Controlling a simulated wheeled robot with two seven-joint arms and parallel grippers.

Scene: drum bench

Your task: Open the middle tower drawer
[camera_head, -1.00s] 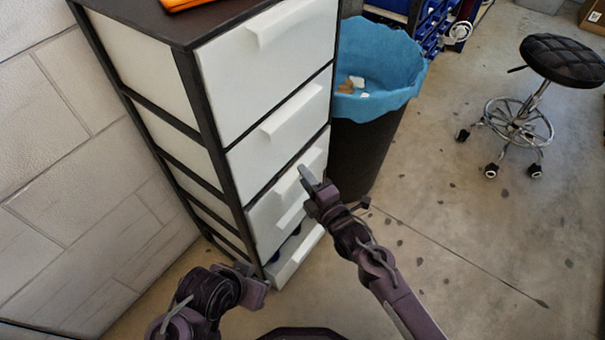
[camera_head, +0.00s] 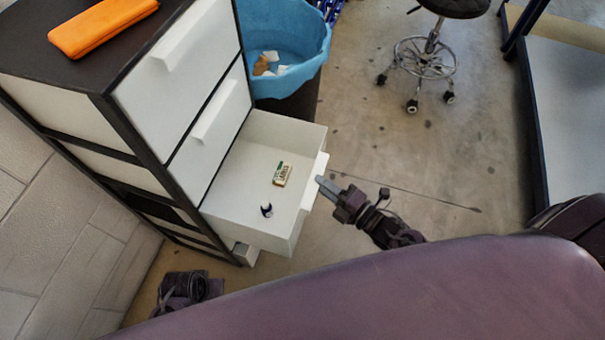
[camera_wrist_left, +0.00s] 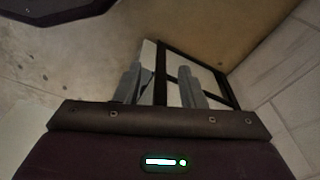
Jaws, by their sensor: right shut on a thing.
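The dark-framed drawer tower (camera_head: 125,122) stands at the left with white drawers. The third drawer from the top (camera_head: 240,182) is pulled well out, its inside showing. My right gripper (camera_head: 322,184) is shut on the white handle (camera_head: 316,182) on its front. My left gripper is low near the tower's foot in the head view, mostly hidden by my own body. In the left wrist view, my left gripper's fingers (camera_wrist_left: 160,78) are apart and empty, with the tower's frame and white panels beyond them.
A small labelled box (camera_head: 283,174) and a small dark-and-white item (camera_head: 266,210) lie in the open drawer. An orange case (camera_head: 102,25) lies on top. A blue-lined bin (camera_head: 285,45) stands behind; a stool (camera_head: 425,60) is farther back.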

